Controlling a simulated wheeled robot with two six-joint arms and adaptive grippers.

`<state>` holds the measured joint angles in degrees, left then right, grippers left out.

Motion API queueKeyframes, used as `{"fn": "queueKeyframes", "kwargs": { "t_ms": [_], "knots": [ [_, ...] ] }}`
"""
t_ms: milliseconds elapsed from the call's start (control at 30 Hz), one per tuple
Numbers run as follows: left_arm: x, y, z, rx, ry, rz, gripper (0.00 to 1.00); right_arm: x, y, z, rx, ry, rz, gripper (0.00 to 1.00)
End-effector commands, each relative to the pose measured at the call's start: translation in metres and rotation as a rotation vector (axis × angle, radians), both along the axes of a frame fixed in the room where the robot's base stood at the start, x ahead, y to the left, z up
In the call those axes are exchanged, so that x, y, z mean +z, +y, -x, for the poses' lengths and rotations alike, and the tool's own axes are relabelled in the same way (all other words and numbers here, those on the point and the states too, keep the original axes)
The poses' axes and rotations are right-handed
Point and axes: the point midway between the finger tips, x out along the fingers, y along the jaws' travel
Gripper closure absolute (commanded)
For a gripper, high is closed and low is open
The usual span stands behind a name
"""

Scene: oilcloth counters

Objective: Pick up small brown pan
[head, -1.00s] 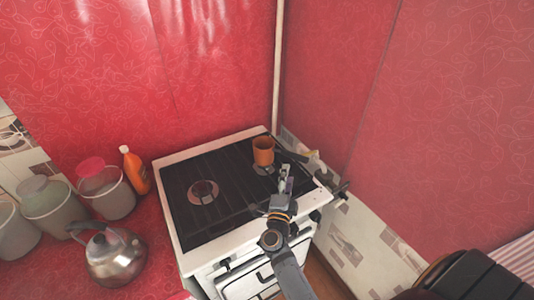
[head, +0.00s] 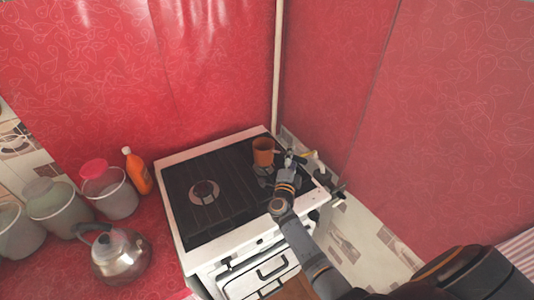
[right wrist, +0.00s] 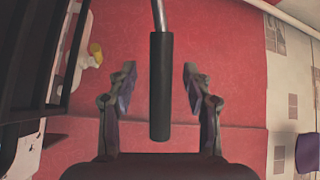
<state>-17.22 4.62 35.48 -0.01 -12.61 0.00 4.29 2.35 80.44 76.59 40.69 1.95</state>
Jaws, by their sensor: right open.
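The small brown pan (head: 263,150) stands upright on the back right of the stove top. Its dark handle appears to point right, towards my right gripper (head: 291,160). In the right wrist view, a black handle with a metal stem (right wrist: 161,85) lies between the two fingers of my right gripper (right wrist: 157,80). The fingers are open, with a visible gap on each side of the handle. The pan's body is out of the right wrist view. My left gripper is not in view.
The white stove (head: 222,246) with a dark top stands in the corner by red walls. A small yellow thing (head: 306,154) is close right of my gripper. A kettle (head: 120,257), orange bottle (head: 137,172) and several buckets stand left on the red counter.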

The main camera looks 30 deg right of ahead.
Motion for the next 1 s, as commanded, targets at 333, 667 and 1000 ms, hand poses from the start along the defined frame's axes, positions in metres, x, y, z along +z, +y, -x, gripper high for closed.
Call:
{"fn": "queueKeyframes", "kwargs": {
  "t_ms": [333,667,1000],
  "knots": [
    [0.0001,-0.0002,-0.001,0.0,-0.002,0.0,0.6,-0.0005,-0.0012,-0.0015,0.001,0.001,-0.001,0.64],
    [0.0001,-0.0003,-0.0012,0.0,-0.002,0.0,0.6,-0.0005,-0.0011,-0.0014,0.001,0.001,-0.001,1.0],
    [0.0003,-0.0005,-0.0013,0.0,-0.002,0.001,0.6,0.0016,-0.0012,-0.0019,0.0,-0.004,0.0,1.0]
  ]
}}
